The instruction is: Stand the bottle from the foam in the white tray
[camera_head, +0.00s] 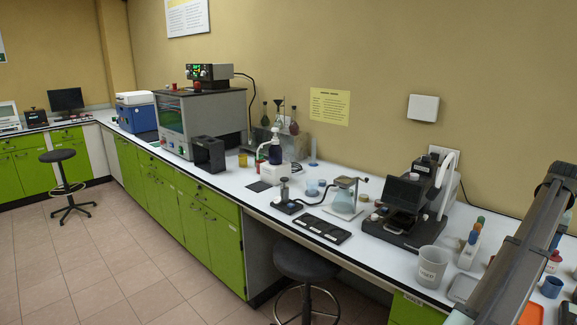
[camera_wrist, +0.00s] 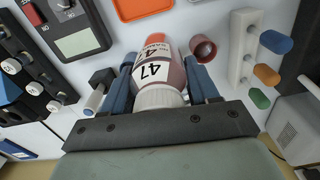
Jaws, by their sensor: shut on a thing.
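In the wrist view, my gripper (camera_wrist: 165,88) is shut on a bottle (camera_wrist: 155,62) between its two blue fingers. The bottle has a white cap (camera_wrist: 160,97) toward my palm and a white label marked 47 over a reddish-brown body. Its far end points away from the palm. I cannot tell whether it touches anything below. In the head view, a shallow pale tray (camera_head: 463,289) lies near the front edge of the bench, beside a white beaker; it may be the white tray. My gripper and the bottle do not show there. I cannot make out the foam for certain.
In the wrist view, a red cup (camera_wrist: 204,48) stands close right of the bottle, a white rack (camera_wrist: 243,45) farther right. An orange tray (camera_wrist: 147,8) lies beyond. A grey meter (camera_wrist: 78,30) is upper left. In the head view, a beaker (camera_head: 432,266) stands beside the pale tray.

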